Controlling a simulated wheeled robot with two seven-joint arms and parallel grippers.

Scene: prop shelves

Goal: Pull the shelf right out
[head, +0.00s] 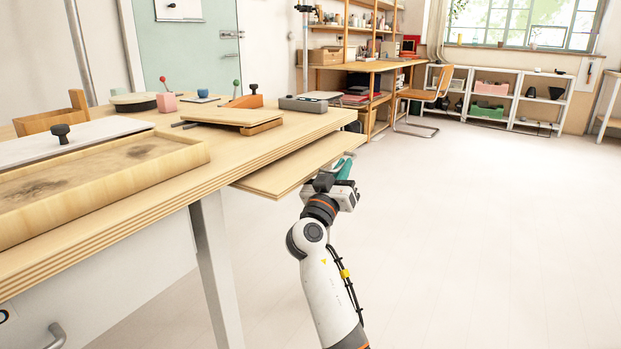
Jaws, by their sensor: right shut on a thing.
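A thin plywood shelf (283,174) sticks out from under the top of the wooden workbench (170,187), at the bench's right end. My right gripper (345,166) is at the shelf's front right corner and is shut on its edge. The fingertips are small and partly hidden by the wrist. The arm reaches up to it from the bottom of the view. The inner part of the shelf is hidden under the bench top. My left gripper is not in view.
The bench top holds a shallow wooden tray (100,180), a sloped wooden board (232,116), a grey box (303,104) and small knobbed props. A white bench leg (216,265) stands left of my right arm. The pale floor (480,240) to the right is clear.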

